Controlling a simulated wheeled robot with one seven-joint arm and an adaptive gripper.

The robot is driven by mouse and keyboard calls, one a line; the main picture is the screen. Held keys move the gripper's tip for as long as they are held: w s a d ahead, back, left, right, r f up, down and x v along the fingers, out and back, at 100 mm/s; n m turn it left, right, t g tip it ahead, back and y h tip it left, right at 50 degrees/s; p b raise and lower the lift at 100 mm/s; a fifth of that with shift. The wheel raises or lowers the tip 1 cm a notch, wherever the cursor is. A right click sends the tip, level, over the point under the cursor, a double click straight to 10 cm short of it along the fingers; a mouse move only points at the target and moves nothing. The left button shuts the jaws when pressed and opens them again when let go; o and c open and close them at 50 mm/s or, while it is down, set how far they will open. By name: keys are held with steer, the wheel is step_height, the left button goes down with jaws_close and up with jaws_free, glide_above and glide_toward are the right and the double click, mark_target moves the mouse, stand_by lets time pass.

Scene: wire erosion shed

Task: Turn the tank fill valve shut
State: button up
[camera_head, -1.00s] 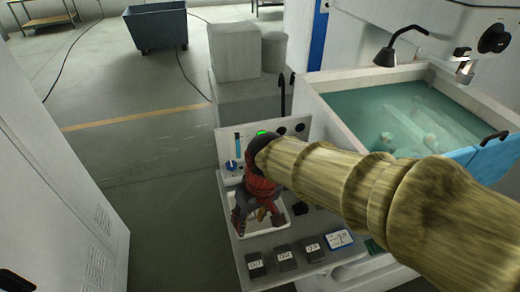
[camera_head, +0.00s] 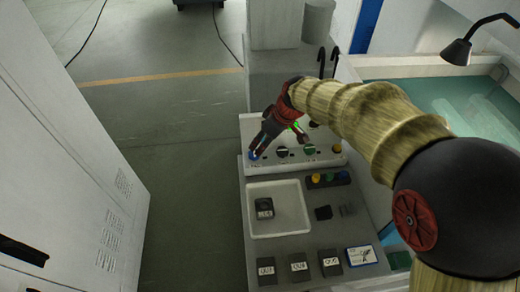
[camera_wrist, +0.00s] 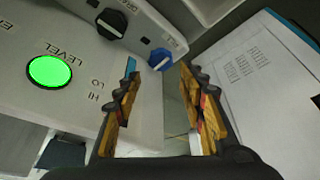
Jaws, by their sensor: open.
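A pale control panel (camera_head: 325,160) with several knobs stands behind a grey bench. A blue knob (camera_head: 253,155) is at its left end. It also shows in the wrist view (camera_wrist: 159,59), beyond and between my fingertips. A black knob (camera_wrist: 112,22) is beside it, and a lit green round indicator marked LEVEL (camera_wrist: 49,71) is at the left. My gripper (camera_head: 262,144) is open and empty, reaching down at the panel's left end. Contact with the blue knob cannot be told.
A white tray (camera_head: 300,222) holding a black labelled block (camera_head: 264,208) lies on the bench below the panel. Labelled black blocks (camera_head: 299,267) line the front. The water tank (camera_head: 455,95) is at right, a white cabinet (camera_head: 70,150) at left. Floor between is clear.

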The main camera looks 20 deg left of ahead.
mark_target(254, 156)
steer(key=b+x, duration=0.1)
steer(key=x, duration=0.6)
steer(key=shift+a+f, duration=0.1)
steer(key=shift+f, duration=0.15)
steer(key=c, duration=0.8)
steer(key=shift+c, duration=0.4)
